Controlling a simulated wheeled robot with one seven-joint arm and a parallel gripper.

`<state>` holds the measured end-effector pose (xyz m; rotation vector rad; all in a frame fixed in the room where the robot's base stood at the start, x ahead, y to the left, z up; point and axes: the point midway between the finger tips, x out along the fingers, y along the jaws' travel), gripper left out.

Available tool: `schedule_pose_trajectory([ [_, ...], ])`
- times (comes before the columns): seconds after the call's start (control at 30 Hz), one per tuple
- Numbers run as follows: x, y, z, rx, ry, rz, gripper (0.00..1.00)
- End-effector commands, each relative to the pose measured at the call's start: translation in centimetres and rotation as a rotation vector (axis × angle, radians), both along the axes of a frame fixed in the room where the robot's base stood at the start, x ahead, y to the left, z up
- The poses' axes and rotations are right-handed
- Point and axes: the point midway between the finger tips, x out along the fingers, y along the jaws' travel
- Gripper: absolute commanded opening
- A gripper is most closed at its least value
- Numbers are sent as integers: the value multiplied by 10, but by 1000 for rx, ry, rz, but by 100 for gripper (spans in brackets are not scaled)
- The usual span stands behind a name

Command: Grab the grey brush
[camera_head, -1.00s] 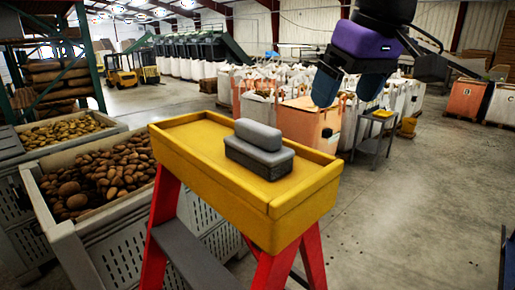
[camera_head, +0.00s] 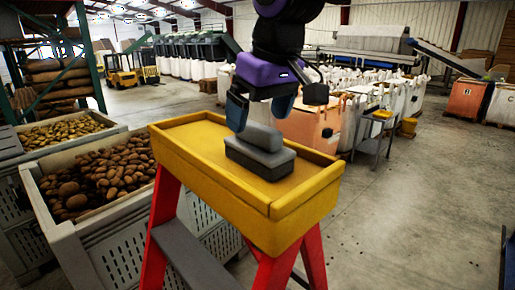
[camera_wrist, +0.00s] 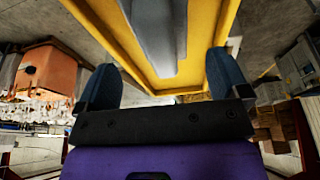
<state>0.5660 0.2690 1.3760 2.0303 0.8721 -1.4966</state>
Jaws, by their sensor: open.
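The grey brush (camera_head: 260,158) lies on the yellow tray top (camera_head: 310,183) of a stand with red legs. It has a darker lower block and a lighter rounded upper part. My gripper (camera_head: 260,112) is open and empty, with blue fingers just above and behind the brush in the head view. In the wrist view my gripper (camera_wrist: 163,80) shows its two fingers spread wide apart. The brush (camera_wrist: 160,35) shows between and beyond them, cut off by the top edge. I cannot tell whether a finger touches the brush.
A grey crate of potatoes (camera_head: 80,238) stands close to the left of the stand. White and orange bulk bags (camera_head: 305,125) and a small grey table (camera_head: 372,142) stand behind it. The concrete floor at right (camera_head: 420,200) is clear.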

Motion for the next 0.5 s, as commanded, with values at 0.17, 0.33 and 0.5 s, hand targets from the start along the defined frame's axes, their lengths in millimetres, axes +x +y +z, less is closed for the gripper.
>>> schedule_pose_trajectory([
  [0.17,-1,3,-22,-3,3,1,94],
  [0.33,2,7,-43,-2,2,0,94],
  [0.5,5,9,-50,0,0,-1,94],
])
